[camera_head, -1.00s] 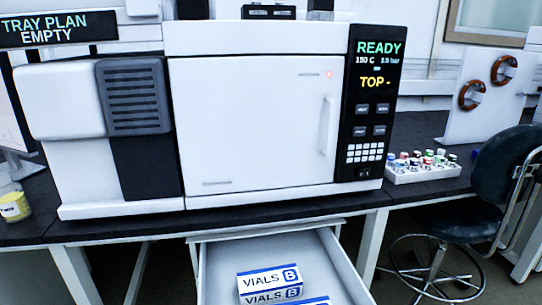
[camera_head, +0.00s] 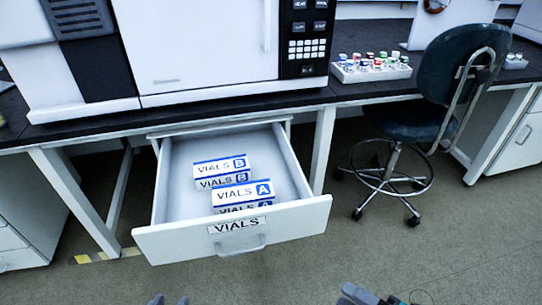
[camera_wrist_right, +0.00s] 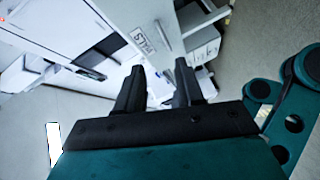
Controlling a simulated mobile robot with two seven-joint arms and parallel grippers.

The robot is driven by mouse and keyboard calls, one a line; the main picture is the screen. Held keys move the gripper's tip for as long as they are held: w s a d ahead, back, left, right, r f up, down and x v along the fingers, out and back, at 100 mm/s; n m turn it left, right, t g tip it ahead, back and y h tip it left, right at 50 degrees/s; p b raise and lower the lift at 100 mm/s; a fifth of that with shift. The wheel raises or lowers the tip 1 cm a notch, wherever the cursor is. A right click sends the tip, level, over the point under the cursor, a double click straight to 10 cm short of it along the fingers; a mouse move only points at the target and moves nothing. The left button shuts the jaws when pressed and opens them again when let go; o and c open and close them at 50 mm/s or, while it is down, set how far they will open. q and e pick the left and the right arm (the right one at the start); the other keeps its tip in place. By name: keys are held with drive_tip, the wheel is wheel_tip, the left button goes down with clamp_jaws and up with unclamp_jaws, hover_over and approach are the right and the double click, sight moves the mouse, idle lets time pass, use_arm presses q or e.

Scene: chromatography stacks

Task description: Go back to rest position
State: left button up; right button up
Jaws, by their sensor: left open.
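My right gripper (camera_head: 362,294) is partly in view at the bottom, right of centre. In the right wrist view its two black fingers (camera_wrist_right: 157,70) stand apart, with no held object visible. Both grippers are in front of the open drawer (camera_head: 285,222) labelled VIALS, apart from it in the head view. A VIALS B box (camera_head: 221,168) and a VIALS A box (camera_head: 243,193) lie in the drawer.
The drawer juts out from under the dark bench (camera_head: 200,112). A white instrument (camera_head: 200,45) stands on the bench. A rack of vials (camera_head: 370,70) is to its right. A dark swivel chair (camera_head: 420,95) stands at the right. Floor in front of the drawer is clear.

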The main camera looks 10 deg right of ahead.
drive_tip(key=w+a+r+m+g+h, duration=0.1)
drive_tip(key=w+a+m+h, duration=0.25)
drive_tip(key=m, duration=0.55)
drive_tip(key=w+a+r+m+g+h, duration=0.1)
drive_tip(key=w+a+r+m+h, duration=0.2)
drive_tip(key=m, duration=0.7)
use_arm(q)
drive_tip(key=a+r+y+p, duration=0.1)
drive_tip(key=a+r+p, duration=0.3)
drive_tip(key=r+p, duration=0.5)
drive_tip(key=s+p, duration=0.1)
drive_tip(key=p, duration=0.4)
drive_tip(key=shift+r, duration=0.4)
use_arm(e)
wheel_tip(320, 180, up, 8)
drive_tip(key=s+d+h, duration=0.1)
drive_tip(key=s+d, duration=0.1)
drive_tip(key=shift+s+d+r+m, duration=0.2)
drive_tip(key=shift+s+m, duration=0.1)
drive_tip(key=shift+s, duration=0.1)
drive_tip(key=shift+f+h, duration=0.1)
drive_tip(key=shift+h, duration=0.15)
use_arm(q)
drive_tip(key=shift+d+f, duration=0.1)
drive_tip(key=shift+d, duration=0.05)
